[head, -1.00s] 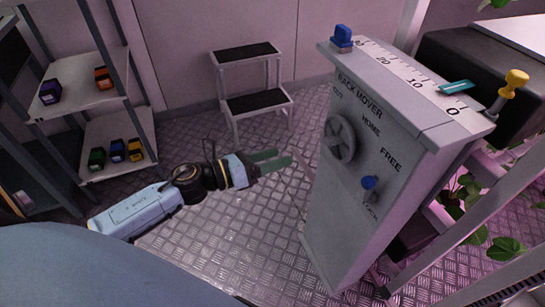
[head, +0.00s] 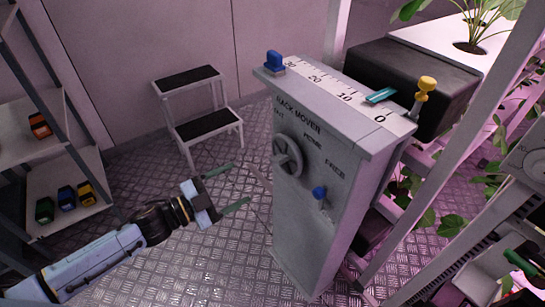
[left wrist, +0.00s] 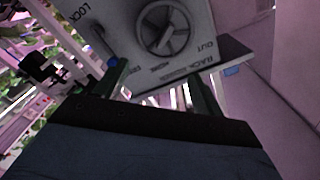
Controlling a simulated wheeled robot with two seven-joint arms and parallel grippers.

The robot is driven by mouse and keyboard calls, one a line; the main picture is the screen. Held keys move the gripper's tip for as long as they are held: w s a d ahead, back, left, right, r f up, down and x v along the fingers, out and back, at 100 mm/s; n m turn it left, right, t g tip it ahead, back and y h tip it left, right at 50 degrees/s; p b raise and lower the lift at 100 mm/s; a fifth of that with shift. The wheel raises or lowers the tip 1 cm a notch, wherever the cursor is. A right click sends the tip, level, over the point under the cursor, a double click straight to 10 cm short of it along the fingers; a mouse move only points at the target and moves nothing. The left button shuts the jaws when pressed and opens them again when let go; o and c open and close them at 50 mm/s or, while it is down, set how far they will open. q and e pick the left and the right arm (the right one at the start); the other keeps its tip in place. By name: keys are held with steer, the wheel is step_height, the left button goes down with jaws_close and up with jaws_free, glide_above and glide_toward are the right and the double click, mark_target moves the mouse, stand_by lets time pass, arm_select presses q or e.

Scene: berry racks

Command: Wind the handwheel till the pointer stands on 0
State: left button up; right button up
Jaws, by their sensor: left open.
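The grey cabinet (head: 325,155) carries a grey spoked handwheel (head: 288,156) on its front; the wheel also shows upside down in the left wrist view (left wrist: 163,27). On top, a white scale (head: 318,80) is marked 30, 20, 10 and 0. The teal pointer (head: 382,95) lies across the scale's far edge between 10 and 0.
A step stool (head: 205,125) stands behind my left gripper. A shelf (head: 65,190) with coloured blocks is at left. Plants are at right.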

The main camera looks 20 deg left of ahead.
mark_target(274, 162)
steer(key=s+d+f+p, duration=0.2)
steer(key=s+f, duration=0.2)
steer(key=s, duration=0.1)
arm_select(q)
steer(key=w+d+n+b, duration=0.1)
steer(key=w+d+n, duration=0.1)
steer(key=n, duration=0.3)
steer(key=w+d+n, duration=0.2)
steer(key=w+n, duration=0.2)
steer(key=n, duration=0.1)
steer(key=w+d+n+b, duration=0.1)
steer(key=w+d+n, duration=0.1)
steer(key=w+n, duration=0.2)
steer(key=shift+d+f+n+y+b, duration=0.2)
steer(key=shift+d+n+y+b, duration=0.15)
steer(key=shift+n, duration=0.15)
steer(key=shift+w+d, duration=0.3)
steer(key=shift+w, duration=0.05)
arm_select(e)
steer(key=w+r, duration=0.5)
steer(key=w, duration=0.1)
steer(key=shift+a+r, duration=0.2)
steer(key=shift+a, duration=0.2)
steer(key=shift+s, duration=0.1)
arm_select(q)
steer(key=c, duration=1)
